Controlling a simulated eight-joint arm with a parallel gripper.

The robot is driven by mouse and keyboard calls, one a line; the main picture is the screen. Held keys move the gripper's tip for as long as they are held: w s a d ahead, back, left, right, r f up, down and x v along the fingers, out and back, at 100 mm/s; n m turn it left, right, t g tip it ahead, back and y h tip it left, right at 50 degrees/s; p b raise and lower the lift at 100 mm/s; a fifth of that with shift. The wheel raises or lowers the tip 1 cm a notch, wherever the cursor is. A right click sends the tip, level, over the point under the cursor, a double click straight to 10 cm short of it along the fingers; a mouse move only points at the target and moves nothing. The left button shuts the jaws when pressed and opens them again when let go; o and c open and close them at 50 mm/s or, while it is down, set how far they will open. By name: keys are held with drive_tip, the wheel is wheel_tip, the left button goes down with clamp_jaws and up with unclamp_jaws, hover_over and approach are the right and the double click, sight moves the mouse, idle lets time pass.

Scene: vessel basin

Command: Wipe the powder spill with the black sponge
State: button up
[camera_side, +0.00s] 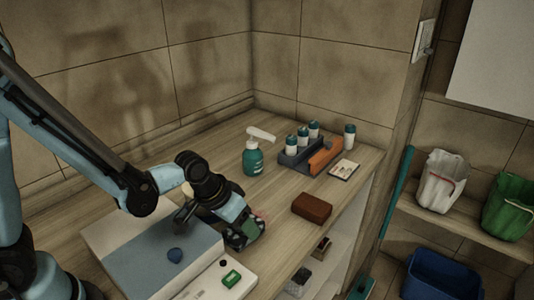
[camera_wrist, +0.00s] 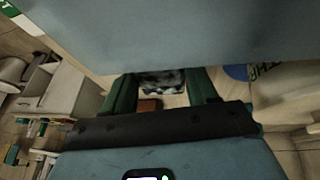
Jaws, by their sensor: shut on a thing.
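My gripper (camera_side: 247,236) is low at the front right of the grey-blue topped slab in the side view. In the wrist view its green fingers (camera_wrist: 162,92) are shut on a dark block with pale mottling, which I take to be the black sponge (camera_wrist: 162,82). In the side view the sponge is mostly hidden by the fingers, and I cannot tell whether it touches the surface below. I cannot make out the powder spill clearly in either view.
A white tray with a green item (camera_side: 231,278) lies in front. A brown block (camera_side: 312,208) is right of my gripper. A green pump bottle (camera_side: 252,159) and a bottle rack (camera_side: 300,158) stand farther back.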

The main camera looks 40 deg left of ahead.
sight(251, 215)
drive_tip(key=shift+s+a, duration=0.1)
drive_tip(key=shift+s, duration=0.6)
drive_tip(key=shift+w+a, duration=0.25)
drive_tip(key=shift+w, duration=2.35)
drive_tip(key=shift+w+r, duration=0.15)
drive_tip(key=shift+w, duration=2.8)
drive_tip(key=shift+f, duration=0.25)
drive_tip(key=shift+s+r, duration=0.15)
drive_tip(key=shift+s, duration=5.4)
drive_tip(key=shift+r, duration=4.05)
